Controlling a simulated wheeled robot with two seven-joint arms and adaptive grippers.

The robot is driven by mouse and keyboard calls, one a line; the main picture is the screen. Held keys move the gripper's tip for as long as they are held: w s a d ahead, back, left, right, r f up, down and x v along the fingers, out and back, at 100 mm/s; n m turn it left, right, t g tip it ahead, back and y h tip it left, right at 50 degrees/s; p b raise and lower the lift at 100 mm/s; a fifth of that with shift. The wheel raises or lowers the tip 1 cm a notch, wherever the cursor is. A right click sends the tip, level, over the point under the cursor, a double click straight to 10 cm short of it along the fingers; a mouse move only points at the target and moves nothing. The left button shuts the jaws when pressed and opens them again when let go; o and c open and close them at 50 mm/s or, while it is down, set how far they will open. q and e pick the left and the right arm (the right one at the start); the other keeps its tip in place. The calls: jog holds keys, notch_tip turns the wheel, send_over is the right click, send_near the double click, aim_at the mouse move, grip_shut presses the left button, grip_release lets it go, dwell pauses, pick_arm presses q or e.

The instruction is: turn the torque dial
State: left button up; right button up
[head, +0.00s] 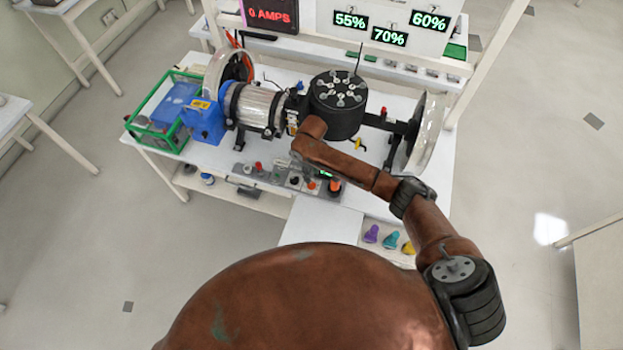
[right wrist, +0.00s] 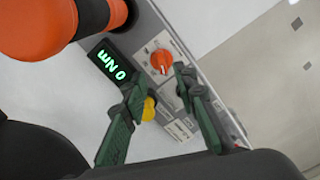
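The torque dial (right wrist: 160,61) is a small orange knob with a white pointer line on a pale panel, beside a green "0 Nm" display (right wrist: 110,64), in the right wrist view. My right gripper (right wrist: 158,83) is open, its two green fingers apart and empty, with the dial just beyond the fingertips and between their lines. No contact with the dial shows. In the head view my right arm reaches over the rig's front panel and hides its gripper. My left gripper is in neither view.
A large orange-topped knob (right wrist: 65,22) stands close to the display. A yellow knob (right wrist: 149,109) is beside one finger. In the head view a motor rig (head: 255,105) fills the table behind the panel, and purple, teal and yellow knobs (head: 391,240) lie to the front right.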

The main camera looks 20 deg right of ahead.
aim_at(312, 183)
notch_tip(312, 183, down, 5)
jog(key=shift+a+f, duration=0.1)
jog(key=shift+f, duration=0.5)
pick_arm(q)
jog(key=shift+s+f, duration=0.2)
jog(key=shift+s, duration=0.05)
pick_arm(e)
grip_shut()
